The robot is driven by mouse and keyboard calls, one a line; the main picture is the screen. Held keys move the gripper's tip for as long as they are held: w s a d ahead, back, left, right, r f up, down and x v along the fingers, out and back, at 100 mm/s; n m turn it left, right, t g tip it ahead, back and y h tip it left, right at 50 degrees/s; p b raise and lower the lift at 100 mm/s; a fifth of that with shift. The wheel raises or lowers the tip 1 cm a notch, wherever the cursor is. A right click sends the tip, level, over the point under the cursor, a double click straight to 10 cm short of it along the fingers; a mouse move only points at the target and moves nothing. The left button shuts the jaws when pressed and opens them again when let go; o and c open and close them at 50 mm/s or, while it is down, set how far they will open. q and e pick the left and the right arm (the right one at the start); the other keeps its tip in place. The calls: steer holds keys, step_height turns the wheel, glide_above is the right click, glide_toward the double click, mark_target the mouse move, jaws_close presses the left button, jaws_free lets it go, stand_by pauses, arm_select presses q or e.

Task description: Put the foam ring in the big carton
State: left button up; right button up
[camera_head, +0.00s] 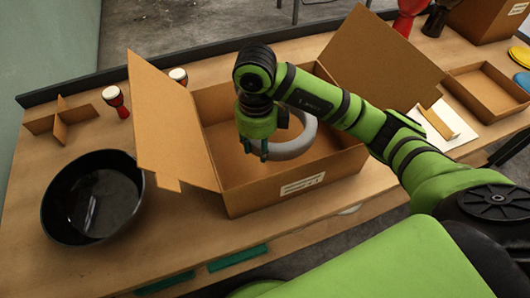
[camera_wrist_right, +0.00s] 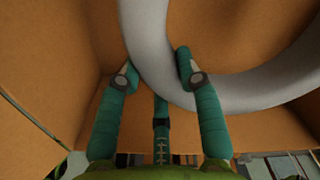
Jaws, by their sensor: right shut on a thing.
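The big carton (camera_head: 275,199) stands open on the table, its side flaps spread out. The grey foam ring (camera_head: 296,147) is at the carton's opening, within its walls; I cannot tell whether it touches the bottom. My right gripper (camera_head: 256,152) reaches into the carton and is shut on the ring's near-left part. In the right wrist view the ring (camera_wrist_right: 245,92) passes between the fingers of the right gripper (camera_wrist_right: 160,78), with brown carton walls around it. My left gripper is not in view.
A black bowl (camera_head: 92,197) stands left of the carton. Cardboard dividers (camera_head: 62,119) and small red-and-white drums (camera_head: 115,101) are behind it. A shallow box (camera_head: 487,92), white sheet (camera_head: 458,128) and red goblet drum (camera_head: 407,16) are at the right. The table's front left is mostly clear.

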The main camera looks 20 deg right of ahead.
mark_target(258, 155)
step_height(258, 155, down, 4)
steer(key=shift+w+f, duration=0.1)
step_height(258, 155, down, 4)
steer(key=shift+r+p, duration=0.25)
steer(key=shift+p, duration=0.25)
steer(key=shift+f, duration=0.3)
steer(key=o, duration=0.9)
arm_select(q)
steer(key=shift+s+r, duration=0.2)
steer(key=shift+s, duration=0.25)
arm_select(e)
steer(key=shift+o, duration=1.1)
arm_select(q)
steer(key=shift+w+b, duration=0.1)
steer(key=shift+b, duration=0.2)
arm_select(e)
step_height(258, 155, up, 12)
steer(key=shift+r, duration=0.2)
